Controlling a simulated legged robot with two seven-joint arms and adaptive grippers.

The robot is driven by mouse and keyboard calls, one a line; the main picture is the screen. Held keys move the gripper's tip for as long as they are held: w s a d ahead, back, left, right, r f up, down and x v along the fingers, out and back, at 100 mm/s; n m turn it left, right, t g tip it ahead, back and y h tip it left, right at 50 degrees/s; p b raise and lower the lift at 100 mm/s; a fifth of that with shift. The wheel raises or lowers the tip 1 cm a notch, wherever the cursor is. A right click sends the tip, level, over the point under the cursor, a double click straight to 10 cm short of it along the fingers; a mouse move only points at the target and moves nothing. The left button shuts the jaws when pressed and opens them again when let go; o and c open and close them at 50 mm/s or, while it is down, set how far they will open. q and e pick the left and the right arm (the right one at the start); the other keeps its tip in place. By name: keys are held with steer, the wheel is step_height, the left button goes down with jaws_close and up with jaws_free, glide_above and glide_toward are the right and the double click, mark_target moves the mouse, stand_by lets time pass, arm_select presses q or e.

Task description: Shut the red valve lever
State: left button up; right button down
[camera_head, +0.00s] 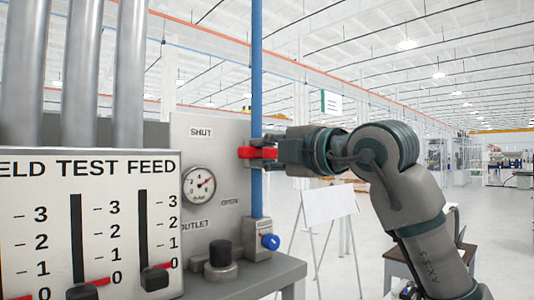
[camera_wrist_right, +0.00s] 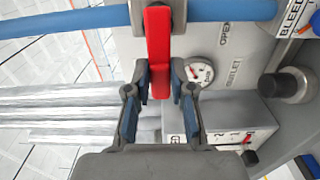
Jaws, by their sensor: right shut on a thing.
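The red valve lever (camera_head: 262,153) sits on the blue vertical pipe (camera_head: 257,80), beside the grey panel (camera_head: 205,130) marked SHUT at the top and OPEN lower down. The lever stands across the blue pipe (camera_wrist_right: 230,10). My left gripper is not in view.
A round gauge (camera_head: 199,185) and a black knob (camera_head: 220,252) are on the panel side. A blue bleed knob (camera_head: 270,241) is low on the pipe. A sign with sliders (camera_head: 90,220) fills the lower left. A white board on a stand (camera_head: 328,205) is behind my arm.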

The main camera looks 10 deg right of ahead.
steer(key=shift+r, duration=0.1)
steer(key=c, duration=1)
jaws_free()
steer(key=shift+w, duration=0.2)
steer(key=shift+w+a+f, duration=0.25)
steer(key=shift+w+a, duration=0.05)
steer(key=shift+w, duration=0.2)
steer(key=shift+s, duration=0.15)
steer(key=v, duration=1.1)
steer(key=shift+s, duration=0.15)
